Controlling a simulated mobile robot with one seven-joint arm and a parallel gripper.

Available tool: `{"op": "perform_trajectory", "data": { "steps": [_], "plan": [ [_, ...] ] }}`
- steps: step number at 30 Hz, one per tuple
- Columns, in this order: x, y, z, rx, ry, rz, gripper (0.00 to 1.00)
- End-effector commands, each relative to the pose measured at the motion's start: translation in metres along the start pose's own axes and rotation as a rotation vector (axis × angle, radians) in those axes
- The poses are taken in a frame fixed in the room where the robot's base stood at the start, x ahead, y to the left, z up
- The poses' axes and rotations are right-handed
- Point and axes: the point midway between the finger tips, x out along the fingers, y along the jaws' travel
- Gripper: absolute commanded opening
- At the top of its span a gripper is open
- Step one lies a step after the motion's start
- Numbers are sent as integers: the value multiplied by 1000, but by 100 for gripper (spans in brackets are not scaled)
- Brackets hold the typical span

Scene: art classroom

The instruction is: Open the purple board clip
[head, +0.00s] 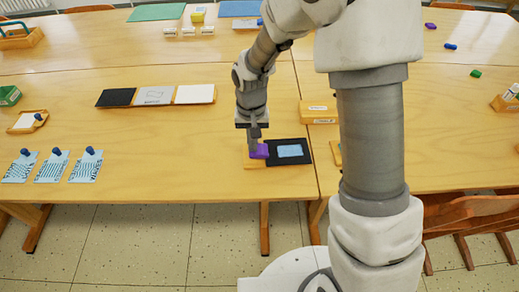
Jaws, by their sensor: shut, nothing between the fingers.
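The purple board clip (260,151) sits at the left end of a black board (300,159) with a pale blue sheet (290,150) on it. The board lies near the front edge of the table. My gripper (254,145) points down at the clip's left side, with its fingers shut and empty. It looks close to the clip or touching it; I cannot tell which. The fingertips are small here, and the clip's state is hard to make out.
A wooden block or box (318,112) stands behind the board, partly near my arm. A row of black, grey and white panels (155,95) lies to the left. Several patterned cards with blue-handled tools (52,166) lie at front left. The table between is clear.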

Motion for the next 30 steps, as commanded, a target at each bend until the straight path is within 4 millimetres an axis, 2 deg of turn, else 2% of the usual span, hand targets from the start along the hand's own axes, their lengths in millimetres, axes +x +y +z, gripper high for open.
{"op": "perform_trajectory", "data": {
  "steps": [24, 30],
  "plan": [
    [-66, 0, 0, 1, 0, 0, 0],
    [-68, 0, 0, 0, -1, 0, 0]
  ]
}}
